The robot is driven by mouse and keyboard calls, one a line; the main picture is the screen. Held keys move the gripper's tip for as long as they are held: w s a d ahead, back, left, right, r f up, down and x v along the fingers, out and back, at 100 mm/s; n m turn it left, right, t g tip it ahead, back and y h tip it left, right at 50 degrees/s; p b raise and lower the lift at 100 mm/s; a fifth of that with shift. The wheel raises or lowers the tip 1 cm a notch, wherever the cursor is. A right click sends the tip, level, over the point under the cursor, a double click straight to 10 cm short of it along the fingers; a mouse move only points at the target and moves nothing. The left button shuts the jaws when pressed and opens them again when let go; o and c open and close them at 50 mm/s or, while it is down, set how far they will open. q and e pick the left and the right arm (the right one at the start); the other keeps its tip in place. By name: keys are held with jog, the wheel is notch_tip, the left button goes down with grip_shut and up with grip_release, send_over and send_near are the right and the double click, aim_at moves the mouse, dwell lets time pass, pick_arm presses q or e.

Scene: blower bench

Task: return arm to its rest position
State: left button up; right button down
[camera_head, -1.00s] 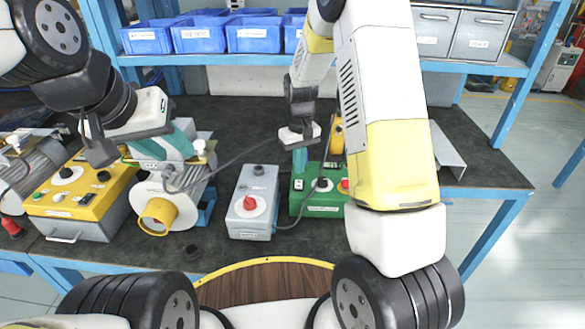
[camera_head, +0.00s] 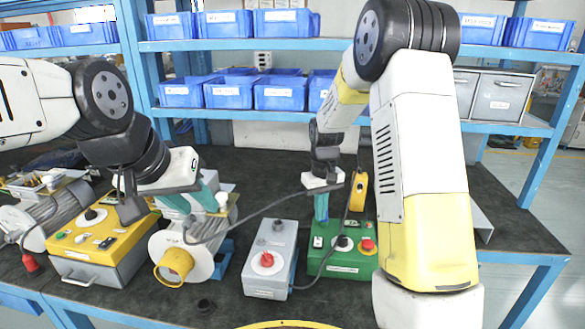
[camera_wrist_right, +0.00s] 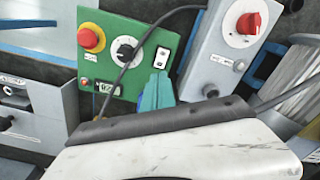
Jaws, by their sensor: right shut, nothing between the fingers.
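My right gripper (camera_head: 321,218) is shut and empty, its teal fingers pointing down at the rear left part of the green control box (camera_head: 343,262). In the right wrist view its fingertips (camera_wrist_right: 157,92) appear beside the white rocker switch (camera_wrist_right: 161,57) of that box; I cannot tell whether they touch it. My left gripper (camera_head: 195,203) is over the grey blower (camera_head: 185,242) with the yellow outlet (camera_head: 173,266). Its teal fingers are partly hidden by its own wrist, so their opening does not show.
A grey box with a red knob (camera_head: 268,262) stands between the blower and the green box, a cable passing over it. A yellow control box (camera_head: 98,248) is at the left. A yellow device (camera_head: 357,190) stands behind the green box. Shelves with blue bins (camera_head: 280,92) rise behind the bench.

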jog(key=s+d+r+m+t, duration=0.1)
jog(key=s+r, duration=0.4)
jog(key=r, duration=0.5)
jog(key=s+r+t, duration=0.1)
jog(key=s+r, duration=0.2)
jog(key=s, duration=0.3)
jog(key=s+d+r+m+t+y, duration=0.1)
jog(key=s+r+t, duration=0.1)
jog(key=s+r, duration=0.2)
jog(key=s+r+m+t+y, duration=0.1)
jog(key=s+r, duration=0.3)
jog(key=s, duration=0.5)
jog(key=shift+s+d+t, duration=0.2)
jog(key=shift+s+t, duration=0.2)
jog(key=shift+t, duration=0.1)
